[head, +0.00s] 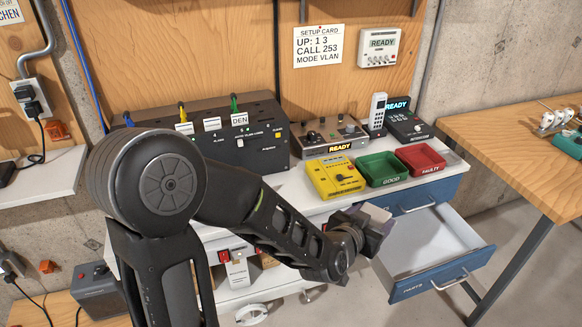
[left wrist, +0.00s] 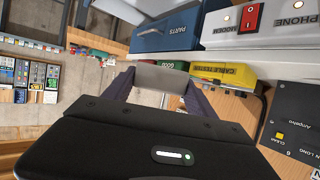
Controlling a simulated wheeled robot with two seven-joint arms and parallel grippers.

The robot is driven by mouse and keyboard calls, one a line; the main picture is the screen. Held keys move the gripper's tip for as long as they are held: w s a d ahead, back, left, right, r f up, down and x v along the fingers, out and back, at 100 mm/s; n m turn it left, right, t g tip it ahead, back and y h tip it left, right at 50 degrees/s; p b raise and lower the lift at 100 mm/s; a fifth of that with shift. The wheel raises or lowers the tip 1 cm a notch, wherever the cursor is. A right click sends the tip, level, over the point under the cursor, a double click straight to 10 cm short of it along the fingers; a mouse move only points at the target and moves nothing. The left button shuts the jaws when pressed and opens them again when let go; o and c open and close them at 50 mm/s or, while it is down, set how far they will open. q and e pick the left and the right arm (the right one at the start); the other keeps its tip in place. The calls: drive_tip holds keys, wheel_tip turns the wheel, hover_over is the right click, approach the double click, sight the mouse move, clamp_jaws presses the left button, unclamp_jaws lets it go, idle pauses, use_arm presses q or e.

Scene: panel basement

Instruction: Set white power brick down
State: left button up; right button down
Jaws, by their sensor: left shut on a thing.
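The white power brick (head: 376,212) is in my left gripper (head: 366,230), which is shut on it. The gripper overlaps the left side of the open PARTS drawer (head: 440,238) in the head view; I cannot tell its exact height above it. In the left wrist view, the brick shows as a pale grey block (left wrist: 162,78) between the two dark fingers (left wrist: 158,90). The blue drawer front also shows there (left wrist: 166,30). The drawer's visible inside looks empty. My right gripper is not in view.
A yellow cable tester (head: 336,178), green GOOD tray (head: 381,170) and red tray (head: 420,158) stand on the white bench. The black DEN panel (head: 262,150) is behind my left arm. A wooden table (head: 510,145) stands at right, with bare floor between.

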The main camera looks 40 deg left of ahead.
use_arm(q)
drive_tip(key=w+a+r+b, duration=0.1)
drive_tip(key=w+a+r, duration=0.2)
drive_tip(key=a, duration=0.6)
wheel_tip(320, 180, up, 3)
drive_tip(key=n+y, duration=0.2)
drive_tip(key=y, duration=0.1)
hover_over(295, 197)
drive_tip(key=shift+a+f+b, duration=0.1)
drive_tip(key=shift+f+b, duration=0.1)
drive_tip(key=shift+b, duration=0.25)
drive_tip(key=shift+h, duration=0.3)
wheel_tip(295, 197, down, 6)
drive_tip(key=shift+w+r+p, duration=0.1)
drive_tip(key=shift+p, duration=0.2)
wheel_tip(295, 197, down, 4)
drive_tip(key=shift+f+p, duration=0.1)
drive_tip(key=shift+p, duration=0.25)
drive_tip(key=shift+f, duration=0.1)
